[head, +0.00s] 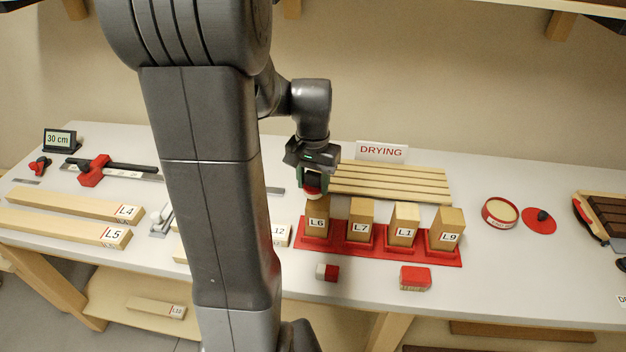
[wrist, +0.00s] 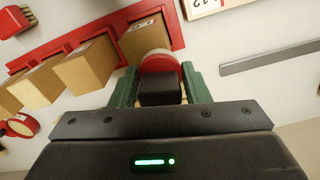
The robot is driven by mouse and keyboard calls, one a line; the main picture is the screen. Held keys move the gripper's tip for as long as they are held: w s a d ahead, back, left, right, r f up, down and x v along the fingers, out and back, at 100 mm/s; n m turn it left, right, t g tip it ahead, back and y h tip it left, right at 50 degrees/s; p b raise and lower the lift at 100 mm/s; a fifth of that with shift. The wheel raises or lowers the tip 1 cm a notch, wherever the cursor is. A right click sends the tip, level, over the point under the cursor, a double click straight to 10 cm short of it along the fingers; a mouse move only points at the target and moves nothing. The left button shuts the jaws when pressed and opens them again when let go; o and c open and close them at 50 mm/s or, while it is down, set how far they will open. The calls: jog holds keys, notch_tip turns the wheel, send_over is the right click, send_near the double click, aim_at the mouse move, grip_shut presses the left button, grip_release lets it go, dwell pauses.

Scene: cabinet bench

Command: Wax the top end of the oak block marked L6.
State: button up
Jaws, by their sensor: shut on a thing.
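The oak block marked L6 (head: 317,223) stands upright at the left end of a red stand (head: 370,249). My gripper (head: 313,181) is above it, shut on a round red applicator (head: 312,192) with a pale pad and black grip. In the wrist view the applicator (wrist: 160,64) sits between the green fingers (wrist: 160,88), its pad at the top end of the L6 block (wrist: 144,38). I cannot tell whether the pad touches the wood. A round red tin (head: 500,213) with pale wax stands open at the right.
Blocks L7 (head: 360,221), L1 (head: 403,226) and L9 (head: 446,230) stand close beside L6. A slatted drying rack (head: 390,182) lies behind. A red lid with a dark knob (head: 540,219) lies by the tin.

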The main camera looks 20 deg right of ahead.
jog(key=shift+f+b, duration=0.35)
jog(key=shift+f, duration=0.2)
